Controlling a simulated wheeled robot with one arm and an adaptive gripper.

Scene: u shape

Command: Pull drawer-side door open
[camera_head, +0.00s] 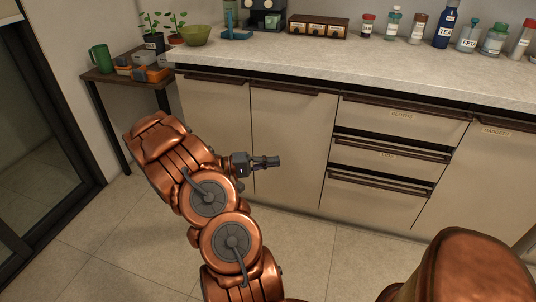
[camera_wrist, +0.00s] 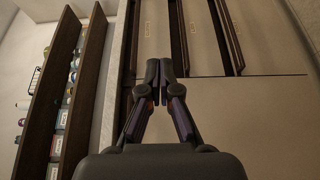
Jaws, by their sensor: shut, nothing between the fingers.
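The cabinet door (camera_head: 289,135) beside the drawer stack is beige and closed, with a dark handle strip (camera_head: 285,89) along its top edge. The drawers (camera_head: 385,157) are to its right, all closed. My gripper (camera_head: 276,161) is in front of this door, well below its handle strip. Its fingers are together with nothing between them. In the wrist view my gripper (camera_wrist: 160,68) shows with its fingertips close together. The door panel (camera_wrist: 260,115) lies behind and to the right of the fingers there, and the drawers (camera_wrist: 205,35) are above it. I cannot tell whether the fingertips touch the door.
Another closed door (camera_head: 213,125) is to the left. A door labelled gadgets (camera_head: 470,180) is right of the drawers. The countertop (camera_head: 330,60) overhangs the cabinets and carries jars and a coffee machine. A small side table (camera_head: 125,75) stands at left. The floor (camera_head: 130,250) ahead is clear.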

